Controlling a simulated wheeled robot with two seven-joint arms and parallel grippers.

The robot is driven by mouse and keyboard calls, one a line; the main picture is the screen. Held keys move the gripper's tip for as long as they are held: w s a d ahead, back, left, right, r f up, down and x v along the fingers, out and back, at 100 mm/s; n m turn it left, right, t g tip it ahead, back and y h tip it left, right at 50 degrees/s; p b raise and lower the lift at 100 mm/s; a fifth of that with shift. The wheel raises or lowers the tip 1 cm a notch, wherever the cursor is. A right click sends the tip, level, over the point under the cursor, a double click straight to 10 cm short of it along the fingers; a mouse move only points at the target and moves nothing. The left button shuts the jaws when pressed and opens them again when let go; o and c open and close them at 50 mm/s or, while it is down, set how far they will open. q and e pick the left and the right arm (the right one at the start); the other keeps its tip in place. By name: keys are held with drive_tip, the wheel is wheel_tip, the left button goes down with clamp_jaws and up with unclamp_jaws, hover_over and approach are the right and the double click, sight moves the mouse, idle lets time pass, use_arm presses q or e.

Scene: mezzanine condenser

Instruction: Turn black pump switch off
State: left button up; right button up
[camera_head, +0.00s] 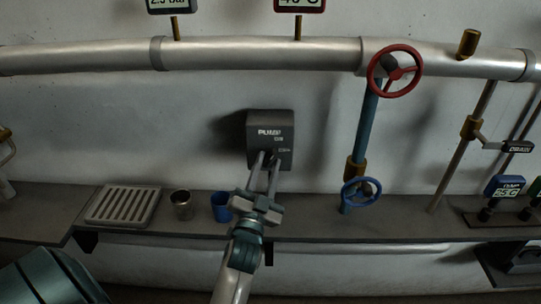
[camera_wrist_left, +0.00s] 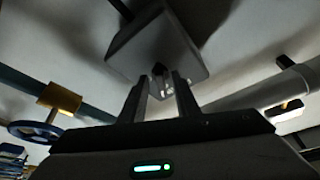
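The dark grey pump box (camera_head: 270,128), with white "PUMP" lettering, is fixed to the wall below the long pipe. My left gripper (camera_head: 266,156) is in front of its lower part. In the left wrist view, the pump box (camera_wrist_left: 146,42) is straight ahead, and a small dark switch lever (camera_wrist_left: 159,71) shows between the fingers. The left gripper's fingers (camera_wrist_left: 160,84) are apart, with the lever near their tips; I cannot tell whether they touch it. In the head view the fingers partly hide the switch, and its position is unclear. My right gripper is not in view.
A shelf (camera_head: 320,229) runs below the box, with a slotted tray (camera_head: 123,205), a metal cup (camera_head: 182,204) and a blue cup (camera_head: 221,207). To the right are a red handwheel (camera_head: 395,71), a blue handwheel (camera_head: 361,194) and a drain lever (camera_head: 517,147).

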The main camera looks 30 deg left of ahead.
use_arm(q)
drive_tip(key=shift+w+r, duration=0.1)
drive_tip(key=shift+w, duration=0.05)
clamp_jaws()
